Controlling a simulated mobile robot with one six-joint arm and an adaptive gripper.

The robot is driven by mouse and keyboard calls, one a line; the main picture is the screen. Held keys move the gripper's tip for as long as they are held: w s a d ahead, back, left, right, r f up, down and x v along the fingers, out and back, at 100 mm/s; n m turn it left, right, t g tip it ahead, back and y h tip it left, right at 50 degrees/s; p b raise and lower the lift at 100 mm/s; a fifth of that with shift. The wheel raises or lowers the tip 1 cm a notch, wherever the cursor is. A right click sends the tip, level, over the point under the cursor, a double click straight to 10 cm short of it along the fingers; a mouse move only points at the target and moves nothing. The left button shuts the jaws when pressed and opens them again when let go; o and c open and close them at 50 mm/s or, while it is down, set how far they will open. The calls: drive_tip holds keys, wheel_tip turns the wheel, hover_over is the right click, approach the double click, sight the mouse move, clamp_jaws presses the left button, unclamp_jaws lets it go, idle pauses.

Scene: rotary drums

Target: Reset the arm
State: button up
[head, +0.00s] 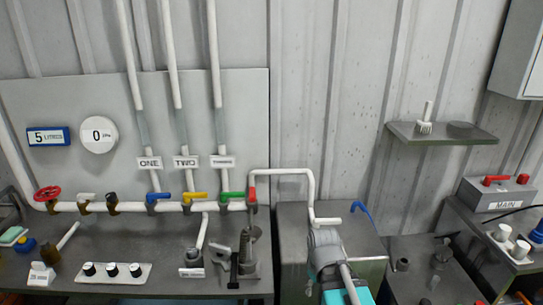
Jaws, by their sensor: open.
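I cannot make out my gripper or its fingers in the head view. A grey rounded body (325,239) with a teal part (330,289) and a pale grey tube (347,282) rises at the bottom centre. It may be part of my arm, but I cannot tell for sure. It stands in front of a grey metal cabinet (359,238), just below the end of a bent white pipe (283,171).
A workbench (75,258) on the left carries a row of black knobs (112,270) and a grey fixture (249,262). Coloured valves sit on a white pipe above it, including a red wheel (47,193). A wall shelf (441,135) and a MAIN switch box (497,196) are on the right.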

drive_tip(key=d+m, duration=0.2)
drive_tip(key=m, duration=0.1)
drive_tip(key=d+f+m, duration=0.1)
drive_tip(key=m, duration=0.1)
drive_tip(key=shift+s+d+b, duration=0.3)
drive_tip(key=shift+d+b, duration=0.1)
